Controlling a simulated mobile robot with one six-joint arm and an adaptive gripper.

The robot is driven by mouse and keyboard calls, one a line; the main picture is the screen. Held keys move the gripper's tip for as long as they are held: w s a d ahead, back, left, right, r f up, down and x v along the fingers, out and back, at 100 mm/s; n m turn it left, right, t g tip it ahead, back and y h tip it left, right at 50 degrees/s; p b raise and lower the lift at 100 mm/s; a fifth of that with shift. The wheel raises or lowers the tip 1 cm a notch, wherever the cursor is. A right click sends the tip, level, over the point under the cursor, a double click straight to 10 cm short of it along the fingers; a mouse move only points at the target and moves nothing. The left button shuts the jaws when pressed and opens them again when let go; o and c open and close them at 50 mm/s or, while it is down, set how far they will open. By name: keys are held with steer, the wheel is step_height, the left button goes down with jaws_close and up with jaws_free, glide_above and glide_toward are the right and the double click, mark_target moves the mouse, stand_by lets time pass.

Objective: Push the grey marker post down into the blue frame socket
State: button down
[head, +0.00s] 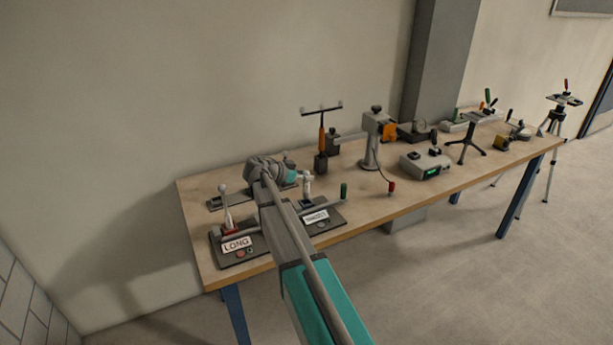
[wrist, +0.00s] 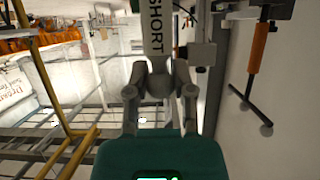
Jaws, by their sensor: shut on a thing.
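In the wrist view, my gripper (wrist: 160,70) is shut on a grey upright bar marked SHORT (wrist: 157,30). The bar runs up out of the top of the picture, so its far end is hidden. I cannot tell whether this bar is the grey marker post. In the head view, my arm reaches over the left part of the bench, and the wrist hides the gripper's fingertips and what they hold. I cannot make out a blue frame socket or a sandbed in either view.
The T-shaped tool also shows in the wrist view (wrist: 258,50). A tripod (head: 553,135) stands at the right.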

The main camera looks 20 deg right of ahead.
mark_target(306, 190)
steer(key=shift+f+b, duration=1.7)
steer(key=shift+f, duration=0.2)
steer(key=shift+c, duration=2)
jaws_free()
steer(key=shift+r, duration=0.1)
